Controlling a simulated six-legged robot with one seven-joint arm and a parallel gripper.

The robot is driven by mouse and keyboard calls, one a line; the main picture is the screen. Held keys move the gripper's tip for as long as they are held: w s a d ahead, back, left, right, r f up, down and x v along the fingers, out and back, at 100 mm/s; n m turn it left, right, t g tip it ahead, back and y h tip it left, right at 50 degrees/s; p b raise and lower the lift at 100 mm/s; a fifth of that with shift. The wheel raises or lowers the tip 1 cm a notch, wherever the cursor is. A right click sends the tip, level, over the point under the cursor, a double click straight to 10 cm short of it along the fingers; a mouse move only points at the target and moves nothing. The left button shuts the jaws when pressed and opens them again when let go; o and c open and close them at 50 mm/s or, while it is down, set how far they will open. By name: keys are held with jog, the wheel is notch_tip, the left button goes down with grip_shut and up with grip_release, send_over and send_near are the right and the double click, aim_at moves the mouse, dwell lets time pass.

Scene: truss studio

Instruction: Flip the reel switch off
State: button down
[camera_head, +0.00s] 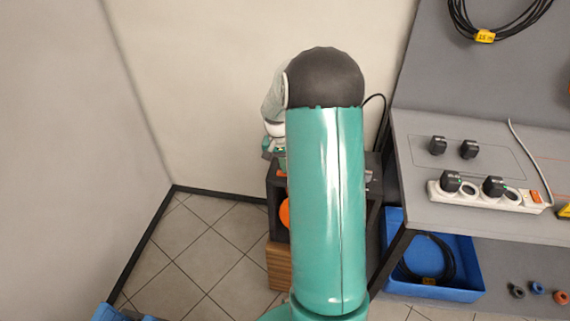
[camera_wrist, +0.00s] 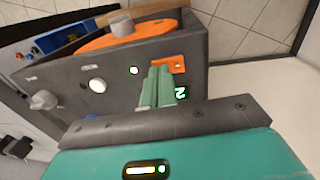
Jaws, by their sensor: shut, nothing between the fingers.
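The reel unit is a dark grey box (camera_wrist: 60,72) with an orange reel (camera_wrist: 125,36) on it, seen close in the wrist view.
A grey workbench (camera_head: 420,165) with a white power strip (camera_head: 485,195) and black plugs stands at the right. A blue bin (camera_head: 460,262) with a black cable is beneath it. Plain walls close in the left and back. Tiled floor (camera_head: 205,255) is clear at the left.

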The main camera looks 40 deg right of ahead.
jog(key=shift+f, duration=0.15)
jog(key=shift+s+f, duration=0.2)
jog(key=shift+w, duration=0.1)
